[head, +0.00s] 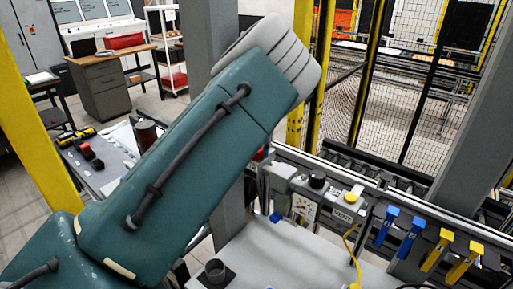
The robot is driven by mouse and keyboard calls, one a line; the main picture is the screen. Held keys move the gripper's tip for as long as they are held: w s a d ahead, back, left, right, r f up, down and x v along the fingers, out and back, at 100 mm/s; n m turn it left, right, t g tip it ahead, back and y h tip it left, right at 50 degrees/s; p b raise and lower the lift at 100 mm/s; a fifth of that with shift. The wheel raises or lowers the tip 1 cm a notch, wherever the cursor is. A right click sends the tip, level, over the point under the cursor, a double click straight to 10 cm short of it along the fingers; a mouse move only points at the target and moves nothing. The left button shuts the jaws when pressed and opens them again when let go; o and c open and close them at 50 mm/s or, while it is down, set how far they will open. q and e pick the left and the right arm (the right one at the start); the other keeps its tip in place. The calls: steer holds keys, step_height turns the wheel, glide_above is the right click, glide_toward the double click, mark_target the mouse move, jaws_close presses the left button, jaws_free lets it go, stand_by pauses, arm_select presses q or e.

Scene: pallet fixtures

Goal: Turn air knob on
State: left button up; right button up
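Neither gripper shows.
Two blue handles (410,234) and two yellow handles (465,262) stick out of the rail at the right. A yellow hose (352,258) hangs below the unit. Mesh fencing (415,90) is behind.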

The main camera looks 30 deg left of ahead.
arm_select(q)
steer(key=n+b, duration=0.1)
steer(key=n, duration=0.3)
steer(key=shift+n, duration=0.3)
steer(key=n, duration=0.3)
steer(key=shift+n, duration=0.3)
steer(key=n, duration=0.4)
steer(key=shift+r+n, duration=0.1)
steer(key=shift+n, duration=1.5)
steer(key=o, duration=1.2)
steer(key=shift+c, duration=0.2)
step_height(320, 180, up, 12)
